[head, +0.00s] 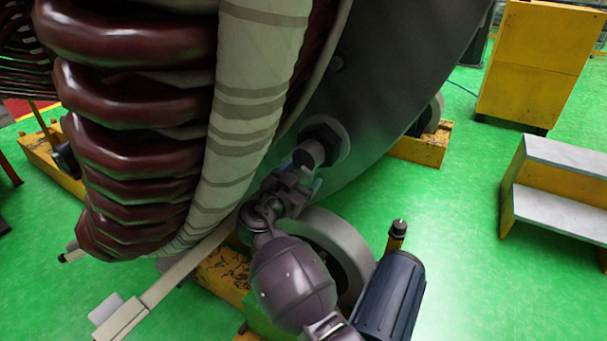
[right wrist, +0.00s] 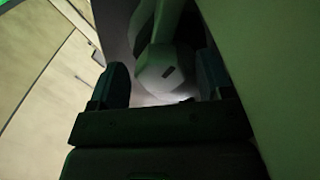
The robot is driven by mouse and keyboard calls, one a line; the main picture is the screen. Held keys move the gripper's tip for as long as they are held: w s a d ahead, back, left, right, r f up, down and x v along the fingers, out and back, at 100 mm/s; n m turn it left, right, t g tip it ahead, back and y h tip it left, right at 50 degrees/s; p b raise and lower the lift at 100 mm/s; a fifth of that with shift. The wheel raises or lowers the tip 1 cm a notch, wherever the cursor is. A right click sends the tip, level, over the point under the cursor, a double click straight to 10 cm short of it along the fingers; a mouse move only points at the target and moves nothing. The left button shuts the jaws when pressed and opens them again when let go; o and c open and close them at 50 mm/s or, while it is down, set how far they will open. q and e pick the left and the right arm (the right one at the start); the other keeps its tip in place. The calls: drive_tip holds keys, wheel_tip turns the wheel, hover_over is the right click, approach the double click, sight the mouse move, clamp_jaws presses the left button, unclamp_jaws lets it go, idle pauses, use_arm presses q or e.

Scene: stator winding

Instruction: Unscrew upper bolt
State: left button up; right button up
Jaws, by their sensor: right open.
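A large grey bolt (head: 309,154) sticks out of a dark round recess in the stator's grey face plate (head: 375,60). My right gripper (head: 303,176) is at the bolt's outer end, just below it. In the right wrist view a pale bolt head (right wrist: 165,75) with a small dark slot sits between the two open fingers. A gap shows at the left finger; contact at the right one cannot be told. I cannot tell whether this is the upper bolt. My left gripper is not in view.
Thick dark red coils (head: 140,110) and a pale wrapped ring (head: 250,90) stand close left of my right arm. A grey roller (head: 345,250) and a dark blue motor (head: 393,297) are below. Grey-topped steps (head: 560,160) stand right; green floor (head: 460,230) between is clear.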

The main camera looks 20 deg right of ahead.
drive_tip(key=shift+x, duration=0.9)
drive_tip(key=c, duration=0.9)
drive_tip(key=shift+n, duration=0.3)
